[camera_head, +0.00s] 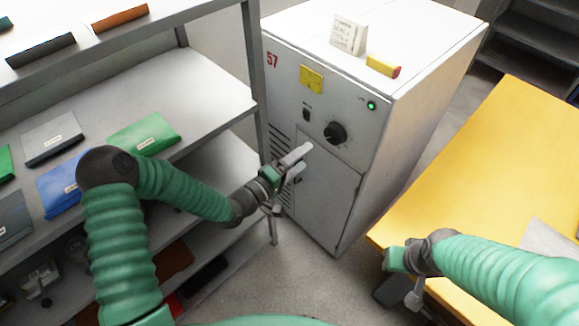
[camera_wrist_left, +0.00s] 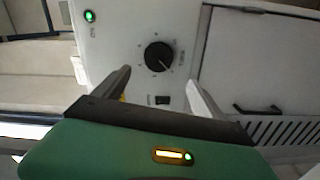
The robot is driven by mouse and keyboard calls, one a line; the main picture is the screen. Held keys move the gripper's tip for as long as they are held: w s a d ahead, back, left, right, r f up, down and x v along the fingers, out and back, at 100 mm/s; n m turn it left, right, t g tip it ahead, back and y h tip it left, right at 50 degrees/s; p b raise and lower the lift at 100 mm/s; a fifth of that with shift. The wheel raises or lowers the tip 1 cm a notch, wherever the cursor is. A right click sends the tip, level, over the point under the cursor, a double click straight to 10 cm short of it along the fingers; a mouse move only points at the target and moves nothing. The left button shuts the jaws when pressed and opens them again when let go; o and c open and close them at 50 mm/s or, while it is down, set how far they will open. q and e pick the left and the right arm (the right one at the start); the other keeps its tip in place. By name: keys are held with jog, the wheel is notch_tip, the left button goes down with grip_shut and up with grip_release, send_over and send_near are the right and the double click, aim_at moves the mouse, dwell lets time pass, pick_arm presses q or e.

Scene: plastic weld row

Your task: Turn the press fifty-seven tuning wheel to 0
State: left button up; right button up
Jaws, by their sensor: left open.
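The press is a white cabinet (camera_head: 400,110) with a red "57" at its upper left corner. Its tuning wheel is a black round knob (camera_head: 335,133) on the front, with small scale marks around it; I cannot read the numbers. In the left wrist view the knob (camera_wrist_left: 159,57) sits ahead of and between the fingers, with a light pointer mark towards the lower right. My left gripper (camera_head: 302,160) is open, below and left of the knob in the head view and apart from it. My right gripper (camera_head: 402,278) is by the yellow table's edge; its fingers are unclear.
A black switch (camera_head: 306,114), yellow label (camera_head: 311,79) and lit green lamp (camera_head: 371,105) are near the knob. Grey shelves (camera_head: 215,85) stand left, a yellow table (camera_head: 480,160) right.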

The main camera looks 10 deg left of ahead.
pick_arm(q)
jog(key=v, duration=0.4)
jog(key=shift+s+a, duration=0.2)
jog(key=shift+s, duration=0.15)
jog(key=shift+f, duration=0.1)
jog(key=s+a+f+m+g+y+p, duration=0.3)
jog(key=s+a+f+m+g+y, duration=0.1)
jog(key=s+a+m+g+y, duration=0.3)
jog(key=s+a+r+m+g+y, duration=0.1)
jog(key=s+r+g, duration=0.1)
jog(key=s, duration=0.5)
jog(key=s+a+r+g+y+p, duration=0.1)
jog(key=s+r+g+y, duration=0.1)
jog(key=s, duration=0.5)
notch_tip(320, 180, up, 2)
jog(key=shift+a+r+m+g+y+p, duration=0.1)
jog(key=shift+a+m+g+y+p, duration=0.2)
jog(key=shift+a+m+g, duration=0.15)
